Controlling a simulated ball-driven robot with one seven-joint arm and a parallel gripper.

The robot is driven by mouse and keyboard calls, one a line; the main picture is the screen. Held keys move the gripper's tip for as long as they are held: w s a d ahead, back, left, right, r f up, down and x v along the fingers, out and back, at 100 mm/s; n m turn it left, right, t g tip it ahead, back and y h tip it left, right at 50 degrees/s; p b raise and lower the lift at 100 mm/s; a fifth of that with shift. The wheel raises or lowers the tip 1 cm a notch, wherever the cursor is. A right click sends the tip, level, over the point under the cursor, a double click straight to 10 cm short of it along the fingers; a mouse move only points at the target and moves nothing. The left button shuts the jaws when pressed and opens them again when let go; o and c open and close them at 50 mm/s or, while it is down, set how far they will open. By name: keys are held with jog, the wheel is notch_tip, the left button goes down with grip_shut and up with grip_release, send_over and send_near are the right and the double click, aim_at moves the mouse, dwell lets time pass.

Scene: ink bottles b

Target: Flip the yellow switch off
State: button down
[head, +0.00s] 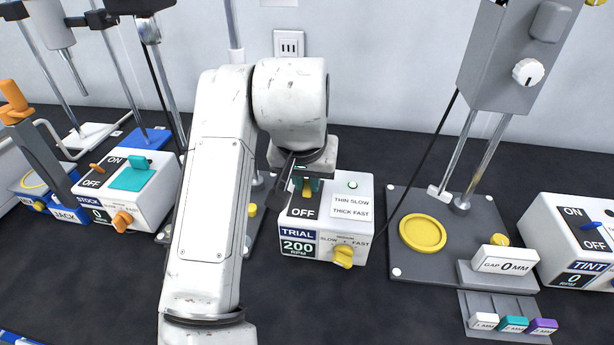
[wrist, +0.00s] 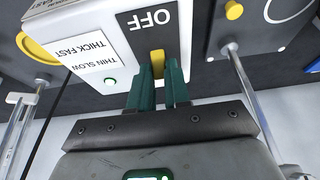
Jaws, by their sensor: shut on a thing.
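The yellow switch (wrist: 157,57) sits on the black plate of the white TRIAL box, beside the OFF label (wrist: 150,18). It also shows in the head view (head: 307,188), partly hidden by my gripper. My gripper (wrist: 163,72) has its green fingers closed around the switch; in the head view (head: 307,180) it reaches down onto the box. The ON side is hidden by my gripper, and I cannot tell which way the switch tilts. The TRIAL box (head: 325,228) reads 200 RPM, and its green lamp (head: 352,185) looks lit.
A yellow speed knob (head: 343,256) is on the TRIAL box's front. The STOCK box (head: 125,190) with a teal switch stands left. The TINT box (head: 575,245) stands right. A grey stand base with a yellow disc (head: 423,232) is right of the TRIAL box. A black cable runs nearby.

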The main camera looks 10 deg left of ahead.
aim_at(307, 189)
jog(key=t+b, duration=0.1)
jog(key=s+t+b, duration=0.1)
jog(key=t, duration=0.1)
jog(key=s+t+b, duration=0.1)
jog(key=b, duration=0.1)
jog(key=shift+f+t, duration=0.4)
jog(key=t+b, duration=0.1)
jog(key=b, duration=0.1)
jog(key=s+t+b, duration=0.1)
jog(key=t, duration=0.1)
jog(key=shift+a+f+b, duration=0.1)
jog(key=shift+f+b, duration=0.1)
jog(key=shift+b, duration=0.15)
jog(key=shift+s+t+b, duration=0.2)
jog(key=shift+t+b, duration=0.25)
jog(key=shift+t, duration=0.05)
jog(key=shift+r, duration=0.15)
jog(key=c, duration=1.1)
grip_release()
